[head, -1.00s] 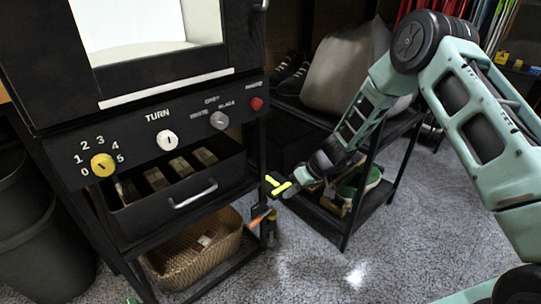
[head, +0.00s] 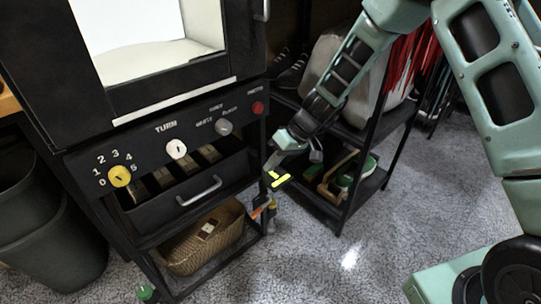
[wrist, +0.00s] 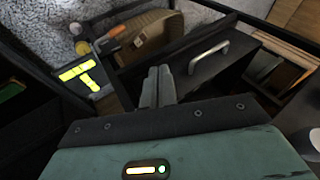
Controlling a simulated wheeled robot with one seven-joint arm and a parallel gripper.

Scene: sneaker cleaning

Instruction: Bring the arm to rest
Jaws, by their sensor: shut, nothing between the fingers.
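My gripper (head: 270,166) is at the end of my pale green arm, beside the front right corner of the black cabinet cart (head: 152,245). In the wrist view its two grey fingers (wrist: 158,86) lie together with nothing between them. The fingers point toward the cart's drawer and basket. My arm comes down from the upper right in the head view, and its elbow is cut off by the top edge. I cannot tell whether the gripper touches anything.
The cart has a knob panel (head: 150,150), a drawer handle (head: 199,190) and a basket (head: 205,236). Yellow marks (head: 279,180) and an orange-handled tool (head: 260,206) are by its right corner. A shoe rack (head: 338,212) stands close behind. Carpet (head: 330,268) is clear in front.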

